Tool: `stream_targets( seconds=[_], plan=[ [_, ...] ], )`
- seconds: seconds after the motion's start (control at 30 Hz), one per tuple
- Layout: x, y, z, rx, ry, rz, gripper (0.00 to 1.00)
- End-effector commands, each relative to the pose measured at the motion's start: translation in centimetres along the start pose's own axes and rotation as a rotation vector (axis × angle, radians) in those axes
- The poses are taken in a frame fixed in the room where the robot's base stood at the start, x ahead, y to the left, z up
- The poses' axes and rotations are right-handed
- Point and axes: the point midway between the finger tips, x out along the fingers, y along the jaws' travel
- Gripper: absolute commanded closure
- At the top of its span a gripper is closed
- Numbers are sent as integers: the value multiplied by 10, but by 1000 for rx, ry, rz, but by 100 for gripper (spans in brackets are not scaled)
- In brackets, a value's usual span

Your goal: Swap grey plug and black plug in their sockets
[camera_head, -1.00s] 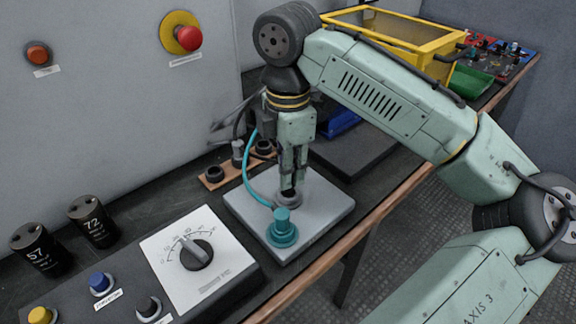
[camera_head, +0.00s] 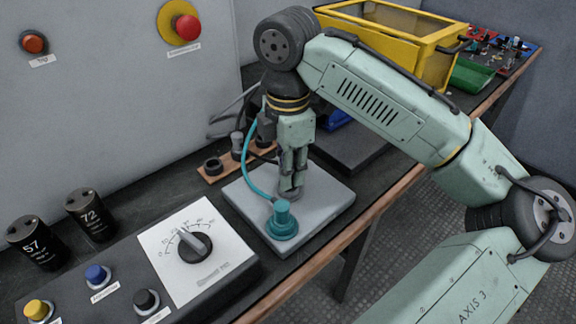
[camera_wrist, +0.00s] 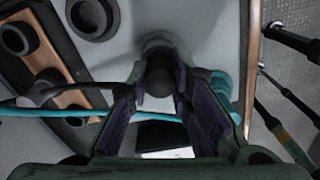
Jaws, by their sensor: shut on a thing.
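My gripper (camera_head: 291,186) is shut on the black plug (camera_wrist: 160,74), seen in the wrist view between the fingers. In the head view the fingers hide most of it, low over a grey socket on the grey plate (camera_head: 328,203); I cannot tell how deep the plug sits. The grey plug (camera_head: 237,140) stands in a ring on the brown wooden strip (camera_head: 215,177) behind the plate. An empty ring (camera_head: 213,165) is at the strip's left end.
A teal plug (camera_head: 282,222) with a teal cable stands at the plate's front, close to my gripper. A dial box (camera_head: 215,267) is left of the plate. A yellow bin (camera_head: 425,62) stands at the back right.

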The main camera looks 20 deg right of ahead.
Motion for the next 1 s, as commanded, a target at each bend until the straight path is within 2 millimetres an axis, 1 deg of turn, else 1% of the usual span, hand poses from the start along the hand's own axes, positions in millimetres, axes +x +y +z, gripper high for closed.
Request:
stream_targets(
  seconds=[0.33,0.37,0.6,0.7,1.0],
  plan=[
    [2,0,0,0,0,0,100],
    [2,0,0,0,0,0,80],
    [2,0,0,0,0,0,64],
    [2,0,0,0,0,0,58],
    [1,0,0,0,0,0,58]
  ],
)
